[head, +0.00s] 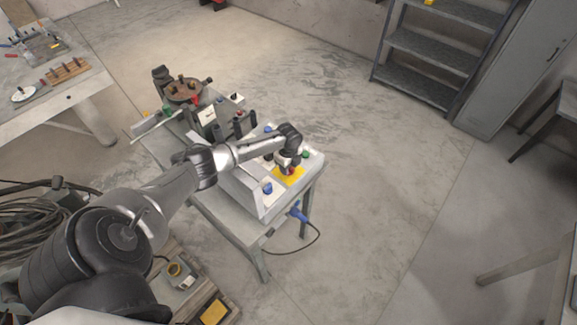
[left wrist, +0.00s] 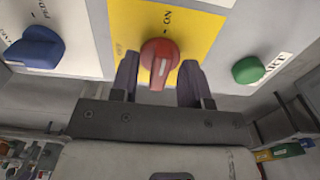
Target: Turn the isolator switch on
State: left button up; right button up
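The isolator switch is a red knob (left wrist: 160,60) on a yellow plate (left wrist: 125,32) marked "ON" in the left wrist view. A pale line on the knob runs roughly up and down in that view. My left gripper (left wrist: 158,82) is open, with one finger on each side of the knob and gaps visible between. Whether either finger touches it I cannot tell. In the head view my left gripper (head: 287,168) is over the yellow plate (head: 292,178) on the control box (head: 248,190), and it mostly hides the knob. My right gripper is not in view.
A blue knob (left wrist: 36,48) and a green button (left wrist: 248,70) flank the switch. The box stands on a grey table (head: 225,217) with a rotary fixture (head: 185,92) behind. A blue plug (head: 298,213) and cable hang at the table's edge.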

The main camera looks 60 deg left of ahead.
pick_arm(q)
notch_tip(320, 180, up, 14)
dwell(0.8)
jog(key=shift+f, duration=0.1)
dwell(0.5)
